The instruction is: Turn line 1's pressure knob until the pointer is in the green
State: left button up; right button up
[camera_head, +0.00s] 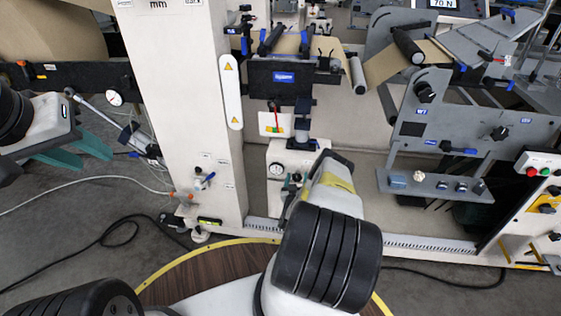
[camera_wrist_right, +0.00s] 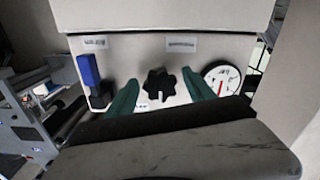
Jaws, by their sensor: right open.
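A black lobed knob (camera_wrist_right: 158,84) sits on a pale panel in the right wrist view. A round white gauge (camera_wrist_right: 222,79) with a red pointer is to its right; any green zone is too small to tell. The gauge also shows in the head view (camera_head: 276,169). My right gripper (camera_wrist_right: 160,77) is open, its green fingers on either side of the knob in the picture; I cannot tell whether they touch it. In the head view, my right wrist mostly hides the knob. My left gripper (camera_head: 78,152) is open and empty at the left, away from the panel.
A blue-handled valve (camera_wrist_right: 88,70) is left of the knob in the wrist view. A white machine column (camera_head: 190,110) stands left of the panel. Another gauge (camera_head: 114,99) is on the left machine. A grey control plate (camera_head: 440,185) is at the right. Cables lie on the floor.

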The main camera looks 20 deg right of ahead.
grip_shut()
dwell(0.3)
jog(key=shift+m, duration=0.4)
jog(key=m, duration=0.5)
jog(key=shift+m, duration=0.3)
jog(key=m, duration=0.5)
jog(key=shift+m, duration=0.3)
grip_release()
